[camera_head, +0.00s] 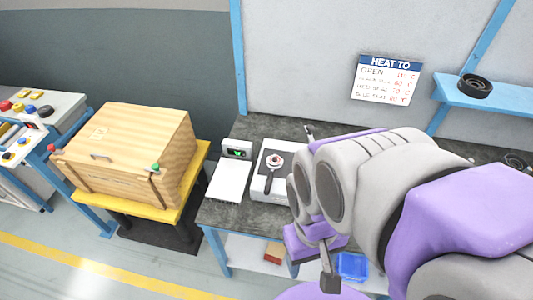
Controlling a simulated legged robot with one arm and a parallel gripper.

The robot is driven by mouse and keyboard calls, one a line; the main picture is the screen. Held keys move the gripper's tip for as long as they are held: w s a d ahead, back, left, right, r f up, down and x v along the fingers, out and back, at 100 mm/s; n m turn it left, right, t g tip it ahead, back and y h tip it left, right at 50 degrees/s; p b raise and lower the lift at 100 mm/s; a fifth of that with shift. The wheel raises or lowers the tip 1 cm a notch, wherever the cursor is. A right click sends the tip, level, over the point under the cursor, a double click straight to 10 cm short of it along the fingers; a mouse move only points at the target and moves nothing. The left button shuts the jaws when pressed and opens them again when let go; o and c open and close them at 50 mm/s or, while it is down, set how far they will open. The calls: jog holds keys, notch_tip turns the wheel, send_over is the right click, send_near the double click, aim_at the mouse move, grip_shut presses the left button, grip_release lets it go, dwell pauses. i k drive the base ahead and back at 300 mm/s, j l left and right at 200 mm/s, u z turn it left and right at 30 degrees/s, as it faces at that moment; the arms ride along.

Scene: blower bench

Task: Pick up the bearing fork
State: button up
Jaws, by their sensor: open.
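What looks like the bearing fork (272,170) lies on the dark top of a white boxy device (262,192) on the bench. It has a dark handle pointing toward me and a small round, pale reddish part at its far end, perhaps a bearing. My gripper (325,264) is open, in front of the bench and to the right of the fork, nearer to me and apart from it. I see no object in the jaws. My large grey and purple arm hides the bench to the right of the device.
A white scale-like unit (230,180) with a green display stands left of the device. A wooden crate (130,150) sits on a yellow-topped stand farther left. A blue bin (352,266) and a reddish box (274,253) are on the lower shelf. A black ring (475,87) lies on the blue wall shelf.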

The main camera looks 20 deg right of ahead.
aim_at(269, 180)
jog(key=l+z, duration=0.75)
